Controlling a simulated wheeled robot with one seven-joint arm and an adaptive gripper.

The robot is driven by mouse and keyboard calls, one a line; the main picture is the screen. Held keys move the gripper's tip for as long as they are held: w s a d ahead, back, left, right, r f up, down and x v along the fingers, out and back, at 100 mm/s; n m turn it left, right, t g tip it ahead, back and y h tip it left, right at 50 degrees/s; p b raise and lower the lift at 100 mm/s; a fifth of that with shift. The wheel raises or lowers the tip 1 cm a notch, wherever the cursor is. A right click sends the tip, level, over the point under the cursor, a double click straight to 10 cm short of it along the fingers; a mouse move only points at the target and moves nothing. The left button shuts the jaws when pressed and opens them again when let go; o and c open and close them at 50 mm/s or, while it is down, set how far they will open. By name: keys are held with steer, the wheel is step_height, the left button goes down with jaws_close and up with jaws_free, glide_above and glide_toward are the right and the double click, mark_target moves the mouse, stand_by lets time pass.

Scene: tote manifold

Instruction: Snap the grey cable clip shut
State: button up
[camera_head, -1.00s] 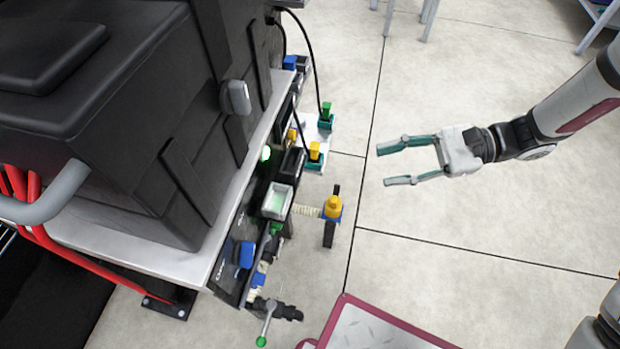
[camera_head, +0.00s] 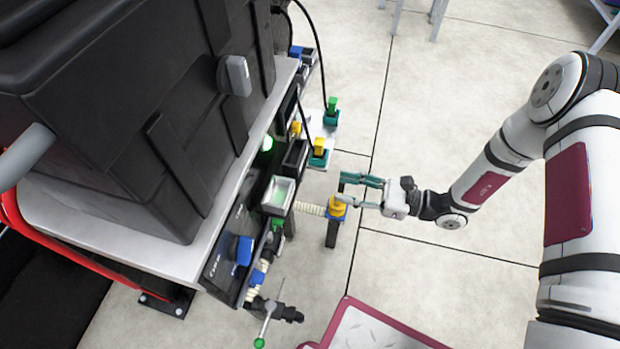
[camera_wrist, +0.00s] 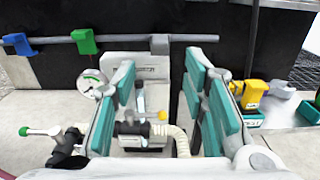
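I cannot pick out the grey cable clip with certainty. A small grey piece (camera_wrist: 160,44) sits on a grey bar in the wrist view, beside a green piece (camera_wrist: 85,41) and a blue piece (camera_wrist: 18,43). My gripper (camera_head: 348,191) is open, its teal-padded fingers pointing left at the panel side. Its tips overlap the yellow and blue fitting (camera_head: 337,210) in the head view; contact cannot be told. Between the fingers (camera_wrist: 160,80) in the wrist view, a pale ribbed hose (camera_wrist: 182,140) and small fittings show, with nothing visibly gripped.
A black tote (camera_head: 110,130) stands on a grey shelf (camera_head: 110,240) at left. Yellow (camera_head: 319,147) and green (camera_head: 333,104) plugs in teal bases stand behind my gripper. A green-tipped lever (camera_head: 268,325) sticks out at the panel's near end.

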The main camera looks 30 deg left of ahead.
steer(key=b+x, duration=0.1)
steer(key=x, duration=0.8)
steer(key=shift+a, duration=0.2)
steer(key=shift+s, duration=0.1)
jaws_close()
